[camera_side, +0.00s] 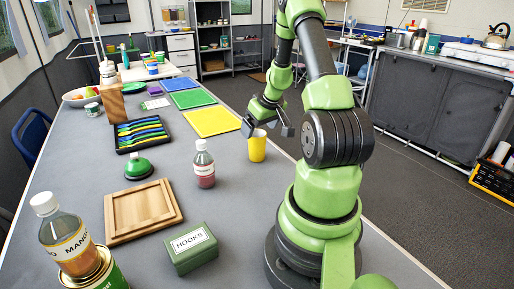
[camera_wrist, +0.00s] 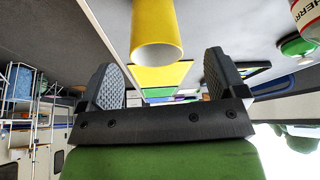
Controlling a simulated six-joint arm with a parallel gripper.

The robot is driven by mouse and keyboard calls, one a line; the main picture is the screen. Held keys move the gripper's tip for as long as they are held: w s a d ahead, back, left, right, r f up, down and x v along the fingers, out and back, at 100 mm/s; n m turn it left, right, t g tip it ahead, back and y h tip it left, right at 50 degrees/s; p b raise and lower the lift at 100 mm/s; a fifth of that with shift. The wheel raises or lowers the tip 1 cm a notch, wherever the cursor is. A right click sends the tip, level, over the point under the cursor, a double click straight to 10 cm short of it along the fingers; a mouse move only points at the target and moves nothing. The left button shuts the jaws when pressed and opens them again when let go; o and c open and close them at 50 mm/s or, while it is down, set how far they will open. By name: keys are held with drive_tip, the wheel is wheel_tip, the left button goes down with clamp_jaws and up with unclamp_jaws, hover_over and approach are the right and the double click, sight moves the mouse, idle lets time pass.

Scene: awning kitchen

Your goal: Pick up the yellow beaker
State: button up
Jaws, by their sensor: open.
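The yellow beaker (camera_side: 257,147) stands upright on the grey table, near its right edge, in the side view. My gripper (camera_side: 268,129) is right by the beaker's upper part in that view. In the wrist view the beaker (camera_wrist: 157,35) is at the top centre, in front of the open fingers (camera_wrist: 163,82). The space between the fingers shows no object held. The beaker appears beyond the fingertips, and I cannot tell if any finger touches it.
A bottle with a white cap (camera_side: 204,165) stands left of the beaker. A yellow mat (camera_side: 211,122) lies behind it. A green HOOKS box (camera_side: 190,248), a wooden tray (camera_side: 112,229) and a black cutlery tray (camera_side: 121,149) sit on the table. The table between bottle and beaker is clear.

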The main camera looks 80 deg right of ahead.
sight(257, 146)
drive_tip(key=shift+d+x, duration=0.15)
drive_tip(key=shift+x, duration=1.3)
drive_tip(key=shift+d+x, duration=0.1)
drive_tip(key=shift+x, duration=1.4)
drive_tip(key=shift+s, duration=0.1)
drive_tip(key=shift+c, duration=0.3)
drive_tip(key=c, duration=1)
